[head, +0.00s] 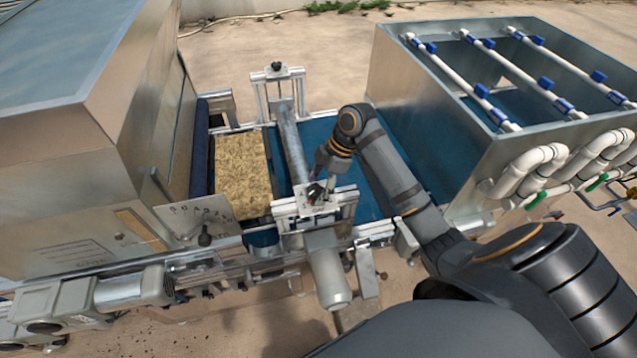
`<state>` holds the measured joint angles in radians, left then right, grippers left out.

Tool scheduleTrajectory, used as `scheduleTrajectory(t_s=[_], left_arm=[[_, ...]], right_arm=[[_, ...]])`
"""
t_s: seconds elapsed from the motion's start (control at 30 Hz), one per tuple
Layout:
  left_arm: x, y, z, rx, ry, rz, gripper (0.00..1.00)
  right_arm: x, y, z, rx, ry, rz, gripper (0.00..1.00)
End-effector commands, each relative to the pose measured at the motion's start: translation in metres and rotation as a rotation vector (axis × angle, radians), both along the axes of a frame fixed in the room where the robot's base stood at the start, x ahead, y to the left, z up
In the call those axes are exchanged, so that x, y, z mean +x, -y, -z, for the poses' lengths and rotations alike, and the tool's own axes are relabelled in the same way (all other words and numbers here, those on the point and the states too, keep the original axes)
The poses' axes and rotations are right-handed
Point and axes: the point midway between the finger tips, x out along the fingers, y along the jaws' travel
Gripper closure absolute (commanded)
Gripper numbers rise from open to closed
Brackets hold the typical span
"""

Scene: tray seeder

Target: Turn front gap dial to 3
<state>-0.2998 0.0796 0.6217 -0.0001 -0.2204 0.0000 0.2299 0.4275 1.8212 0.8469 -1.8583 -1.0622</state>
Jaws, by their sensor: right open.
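The front gap dial (315,195) is a small dark knob on top of the near metal bracket (342,203) of the roller frame. My right gripper (322,179) is open and points down just behind and above the dial. Its fingers partly overlap the dial's far side, so I cannot tell whether they touch it. The dial's pointer and numbers are too small to read. My left gripper is not in view.
A similar dark knob (277,66) tops the far bracket. A metal roller (291,140) spans the blue belt (325,133) beside a brown substrate slab (243,172). A metal hopper housing (75,150) stands left, and a metal tank (440,95) with white pipes stands right.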

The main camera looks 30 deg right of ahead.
Motion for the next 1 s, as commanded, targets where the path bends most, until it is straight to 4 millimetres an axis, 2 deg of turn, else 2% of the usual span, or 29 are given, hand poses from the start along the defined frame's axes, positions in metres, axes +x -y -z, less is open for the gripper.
scheduleTrajectory(t_s=[0.13,0.53,0.77,1.0], left_arm=[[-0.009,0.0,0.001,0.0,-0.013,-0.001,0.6],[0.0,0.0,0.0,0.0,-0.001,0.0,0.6],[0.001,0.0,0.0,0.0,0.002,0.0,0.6],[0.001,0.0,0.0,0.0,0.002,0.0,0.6]], right_arm=[[0.0,0.0,0.0,0.0,0.0,0.0,0.32],[0.0,0.0,0.0,0.0,0.0,0.0,0.86],[0.0,0.0,0.0,0.0,0.001,0.018,0.87],[-0.001,0.0,-0.001,0.001,0.001,0.128,0.87]])
